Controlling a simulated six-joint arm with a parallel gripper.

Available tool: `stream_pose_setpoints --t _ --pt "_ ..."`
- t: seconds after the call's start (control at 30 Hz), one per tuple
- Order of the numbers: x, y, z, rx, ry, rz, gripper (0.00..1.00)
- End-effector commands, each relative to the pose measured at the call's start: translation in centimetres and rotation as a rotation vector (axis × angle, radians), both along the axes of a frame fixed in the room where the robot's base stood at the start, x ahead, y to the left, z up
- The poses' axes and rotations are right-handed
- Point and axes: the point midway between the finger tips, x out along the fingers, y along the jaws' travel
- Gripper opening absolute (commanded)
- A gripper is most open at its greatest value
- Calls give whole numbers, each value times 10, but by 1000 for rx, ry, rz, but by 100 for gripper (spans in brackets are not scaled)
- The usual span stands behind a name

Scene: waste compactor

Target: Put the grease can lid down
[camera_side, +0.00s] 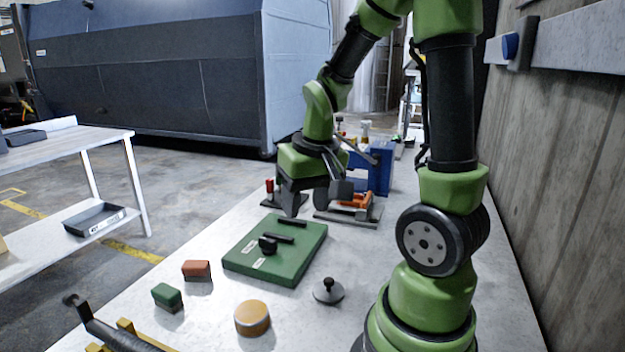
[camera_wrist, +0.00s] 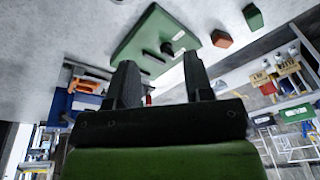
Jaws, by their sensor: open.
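A round dark grey lid with a small knob on top (camera_side: 328,291), which looks like the grease can lid, lies flat on the bench in the side view. A round can with an orange-yellow top (camera_side: 252,317) stands to its left, apart from it. My gripper (camera_side: 314,194) is open and empty, above the bench beyond the far edge of the green panel (camera_side: 247,262), well away from the lid. In the wrist view both fingers of my gripper (camera_wrist: 159,62) are spread with nothing between them. I cannot make out the lid or the can in the wrist view.
The green panel has black handles and a knob. A red-brown block (camera_side: 197,270) and a green block (camera_side: 167,296) lie left of it. A wall runs along the right.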

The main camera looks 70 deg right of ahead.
Motion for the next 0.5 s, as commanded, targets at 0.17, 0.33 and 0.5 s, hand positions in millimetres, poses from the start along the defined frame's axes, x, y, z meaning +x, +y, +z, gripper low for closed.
stream_pose_setpoints --t 0.17,0.33,0.5 --pt "-6 63 61 -1 -214 142 47" --pt "-32 105 93 51 -366 255 47" --pt "-50 124 105 93 -440 318 47"
